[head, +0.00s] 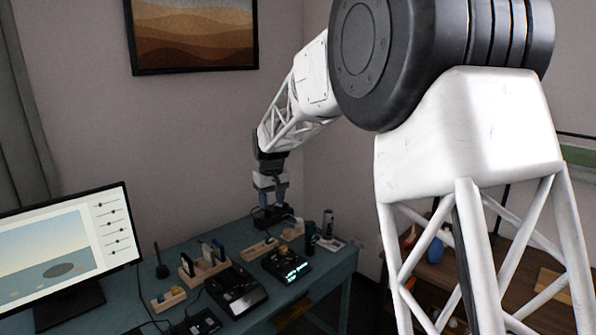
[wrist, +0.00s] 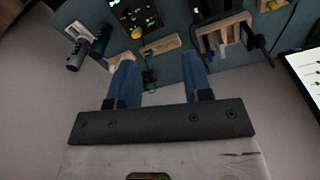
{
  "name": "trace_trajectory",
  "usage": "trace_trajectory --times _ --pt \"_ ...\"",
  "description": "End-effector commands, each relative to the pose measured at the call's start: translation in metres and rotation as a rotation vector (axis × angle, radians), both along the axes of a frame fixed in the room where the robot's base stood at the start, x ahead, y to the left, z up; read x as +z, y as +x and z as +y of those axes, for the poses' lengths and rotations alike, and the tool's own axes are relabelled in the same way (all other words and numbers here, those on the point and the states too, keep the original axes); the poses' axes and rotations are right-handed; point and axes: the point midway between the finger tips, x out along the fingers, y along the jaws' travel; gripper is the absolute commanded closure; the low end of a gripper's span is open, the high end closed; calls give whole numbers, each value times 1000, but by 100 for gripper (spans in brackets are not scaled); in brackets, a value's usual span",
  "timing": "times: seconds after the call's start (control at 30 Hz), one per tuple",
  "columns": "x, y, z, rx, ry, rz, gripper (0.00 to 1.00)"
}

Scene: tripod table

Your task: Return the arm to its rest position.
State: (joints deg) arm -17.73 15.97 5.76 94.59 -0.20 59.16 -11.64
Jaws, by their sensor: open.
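My gripper (head: 271,197) hangs pointing down over the far end of the teal table (head: 222,250) in the head view. In the wrist view its two blue fingers stand wide apart, and the gripper (wrist: 161,66) is open. A small dark object (wrist: 148,76) shows in the gap between the fingers near the table edge; I cannot tell how far below them it lies. Nothing is visibly gripped. My arm reaches from the right foreground, bent down at the wrist.
A wooden rack (head: 205,267), a black device (head: 238,291) and a device with a lit screen (head: 287,264) stand on the table. Dark cylinders (head: 328,222) stand at its right. A monitor (head: 70,245) is at left. The wall is behind; the air above the table is mostly free.

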Motion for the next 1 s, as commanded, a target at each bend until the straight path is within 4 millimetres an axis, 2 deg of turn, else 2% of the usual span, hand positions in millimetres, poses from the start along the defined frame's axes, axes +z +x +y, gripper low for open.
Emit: trace_trajectory --times 0.2,0.5,1.0 --pt "27 -44 -41 -52 6 -15 54" --pt "52 -107 -90 -121 13 -33 54" --pt "73 -221 -161 -235 24 -65 54"
